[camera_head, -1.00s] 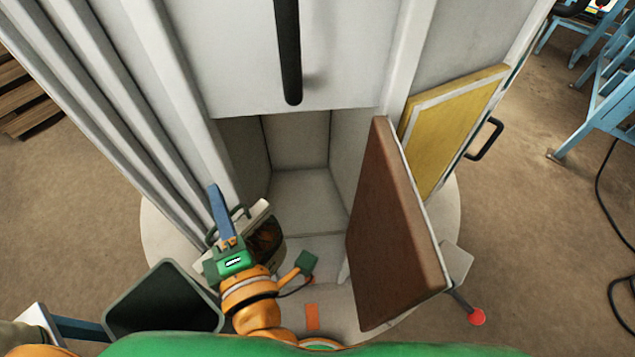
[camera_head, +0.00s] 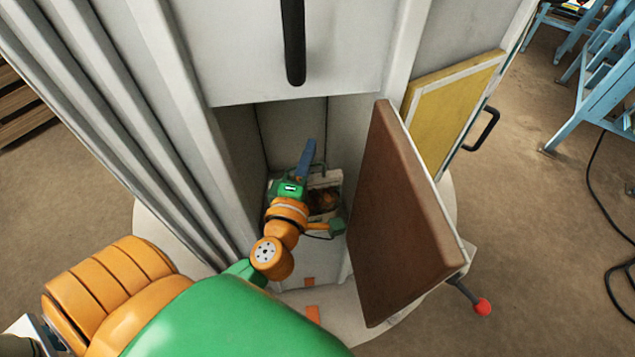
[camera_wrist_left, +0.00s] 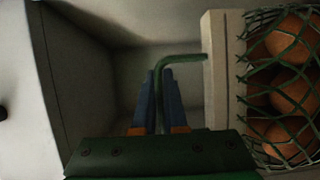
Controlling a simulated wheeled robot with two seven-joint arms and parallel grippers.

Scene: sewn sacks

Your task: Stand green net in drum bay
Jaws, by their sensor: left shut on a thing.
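The green net (camera_head: 323,201) holds several round orange-brown things against a pale board. It also shows at the right of the left wrist view (camera_wrist_left: 288,85), with its green handle (camera_wrist_left: 178,61). My left gripper (camera_head: 309,148) is shut on that handle; its blue fingers (camera_wrist_left: 161,88) close around the bar. The net is inside the mouth of the drum bay (camera_head: 292,122), roughly upright. Whether its bottom touches the bay floor is hidden by my wrist. My right gripper is not in view.
A brown panel (camera_head: 405,220) stands open close to the right of the net. A yellow panel (camera_head: 455,110) with a black handle is behind it. Ribbed grey walls (camera_head: 130,120) bound the left.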

